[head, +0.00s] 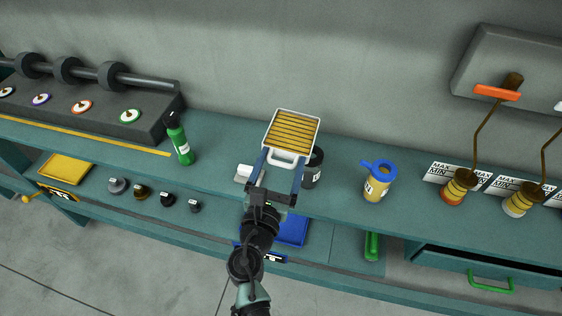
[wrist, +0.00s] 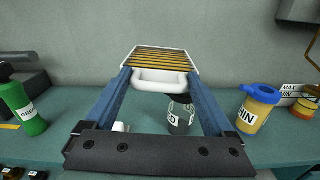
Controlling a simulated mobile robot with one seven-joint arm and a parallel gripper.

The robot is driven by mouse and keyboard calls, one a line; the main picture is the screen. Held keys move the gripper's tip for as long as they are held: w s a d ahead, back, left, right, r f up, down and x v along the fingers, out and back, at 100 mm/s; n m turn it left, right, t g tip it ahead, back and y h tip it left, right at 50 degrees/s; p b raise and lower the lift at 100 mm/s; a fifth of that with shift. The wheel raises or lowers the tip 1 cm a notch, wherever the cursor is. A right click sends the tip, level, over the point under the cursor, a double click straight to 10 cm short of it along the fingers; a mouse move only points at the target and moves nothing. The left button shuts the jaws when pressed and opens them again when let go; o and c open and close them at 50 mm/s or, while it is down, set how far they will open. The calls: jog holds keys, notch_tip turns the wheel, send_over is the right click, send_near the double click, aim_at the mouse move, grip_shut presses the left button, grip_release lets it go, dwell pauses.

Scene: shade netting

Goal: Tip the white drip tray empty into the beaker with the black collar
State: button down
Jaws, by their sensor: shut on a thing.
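The white drip tray (head: 285,157) is in the air over the bench, with yellow between dark slats inside its white rim. It looks roughly level. My gripper (head: 286,158) is shut on the tray's near handle end, which shows between the blue fingers in the wrist view (wrist: 160,84). The dark beaker with the black collar (head: 313,172) stands upright on the bench, right of and below the tray, partly hidden by my right finger. In the wrist view the beaker (wrist: 180,118) shows between the fingers with a partly hidden white label. Its inside is hidden.
A yellow beaker with a blue collar (head: 377,186) stands to the right. A green bottle (head: 180,145) stands to the left. A small white object (head: 243,172) lies left of my gripper. Level gauges (head: 459,187) stand farther right. The wall runs behind the bench.

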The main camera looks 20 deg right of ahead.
jog(key=shift+d+f+m+b, duration=0.1)
jog(key=shift+m+b, duration=1.9)
jog(key=shift+m, duration=0.5)
dwell(3.2)
jog(key=shift+s+d+r+m+b, duration=0.2)
jog(key=shift+r+m+b, duration=0.15)
jog(key=shift+m, duration=0.55)
jog(key=shift+s+d+r+m+b, duration=0.15)
jog(key=shift+r+m+b, duration=0.15)
jog(key=shift+m, duration=0.6)
dwell(0.5)
